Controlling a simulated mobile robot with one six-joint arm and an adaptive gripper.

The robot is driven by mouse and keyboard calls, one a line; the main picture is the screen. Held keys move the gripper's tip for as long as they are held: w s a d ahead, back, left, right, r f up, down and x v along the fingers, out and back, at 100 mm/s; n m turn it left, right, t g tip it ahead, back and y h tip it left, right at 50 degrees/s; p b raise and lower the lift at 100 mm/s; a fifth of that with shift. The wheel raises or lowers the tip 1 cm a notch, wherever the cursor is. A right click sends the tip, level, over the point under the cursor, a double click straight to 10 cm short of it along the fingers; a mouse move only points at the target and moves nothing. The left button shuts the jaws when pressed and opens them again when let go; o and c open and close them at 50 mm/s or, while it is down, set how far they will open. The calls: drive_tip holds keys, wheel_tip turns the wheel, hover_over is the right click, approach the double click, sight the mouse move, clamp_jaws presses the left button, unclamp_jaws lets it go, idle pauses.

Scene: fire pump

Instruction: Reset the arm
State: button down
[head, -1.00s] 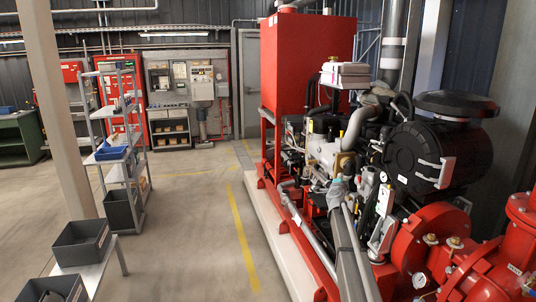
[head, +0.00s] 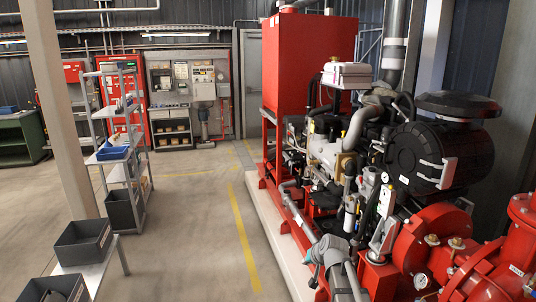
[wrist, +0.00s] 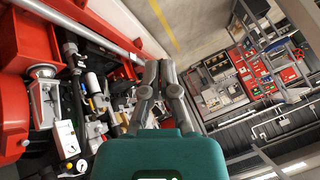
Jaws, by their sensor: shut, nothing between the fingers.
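My gripper (wrist: 158,66) shows in the wrist view with its two grey fingers together and nothing between them. Behind the fingers is the teal housing of my wrist. In the head view my arm's end, with its teal part, is low in the picture, in front of the red engine frame. The fingers are hard to make out there. The engine (head: 330,150) with its black round air filter (head: 438,158) stands to the right and behind. In the wrist view the engine side fills the left, tilted, and my gripper appears apart from it.
A red tank (head: 308,60) rises behind the engine. A grey shelf rack (head: 120,140) and dark bins (head: 82,242) on a small table stand at the left. The floor with its yellow line (head: 242,235) is clear between them and the pump base.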

drive_tip(key=s+d+f+g+h, duration=0.1)
drive_tip(key=s+g, duration=0.1)
drive_tip(key=s, duration=0.5)
drive_tip(key=s+d+f+n+g+h, duration=0.1)
drive_tip(key=s+g, duration=0.1)
drive_tip(key=s, duration=0.5)
drive_tip(key=s+d+f+g+h, duration=0.1)
drive_tip(key=s+f+g, duration=0.1)
drive_tip(key=s, duration=0.6)
drive_tip(key=shift+d+n+g+h, duration=0.3)
drive_tip(key=shift+n, duration=0.1)
drive_tip(key=shift+s, duration=0.15)
